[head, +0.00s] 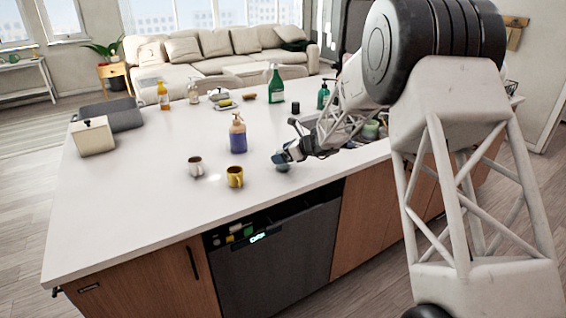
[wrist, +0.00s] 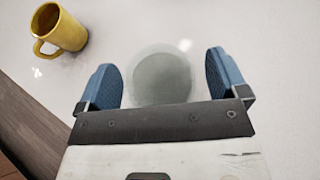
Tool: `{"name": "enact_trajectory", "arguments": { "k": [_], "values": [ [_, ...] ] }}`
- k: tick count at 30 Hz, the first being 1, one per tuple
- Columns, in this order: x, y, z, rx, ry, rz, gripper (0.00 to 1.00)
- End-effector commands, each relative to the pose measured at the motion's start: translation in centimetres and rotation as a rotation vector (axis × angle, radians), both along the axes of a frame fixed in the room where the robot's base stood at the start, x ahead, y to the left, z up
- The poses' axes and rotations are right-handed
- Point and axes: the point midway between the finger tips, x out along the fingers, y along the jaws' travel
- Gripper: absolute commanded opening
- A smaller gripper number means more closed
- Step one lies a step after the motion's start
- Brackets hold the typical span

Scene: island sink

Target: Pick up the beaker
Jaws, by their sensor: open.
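The beaker (wrist: 162,78) looks like a round, grey-green, see-through vessel in the wrist view, between my two blue fingertips with gaps on both sides. In the head view the beaker (head: 284,168) is a small greenish shape on the white counter, mostly hidden under my gripper (head: 279,158). My gripper also shows in the wrist view (wrist: 160,72), open, with nothing held. I cannot tell how far the fingertips are above the counter.
A yellow mug (head: 235,177) stands left of my gripper, with a white mug (head: 195,166) beyond it. A blue-and-tan pump bottle (head: 238,135) stands behind them. A green bottle (head: 276,84) is farther back. The counter's (head: 130,210) front left is clear.

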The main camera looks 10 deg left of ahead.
Motion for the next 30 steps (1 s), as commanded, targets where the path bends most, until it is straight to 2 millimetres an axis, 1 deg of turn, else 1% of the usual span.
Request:
{"name": "enact_trajectory", "arguments": {
  "k": [15, 16, 26, 27, 30],
  "values": [
    [0.02, 0.02, 0.02, 0.000, 0.000, -0.001, 0.92],
    [0.02, 0.02, 0.02, 0.000, 0.000, -0.001, 0.91],
    [0.02, 0.01, 0.03, 0.000, 0.000, -0.001, 0.40],
    [0.02, 0.02, 0.04, 0.000, 0.000, -0.001, 0.38],
    [0.02, 0.02, 0.04, 0.000, 0.000, -0.001, 0.38]
  ]
}}
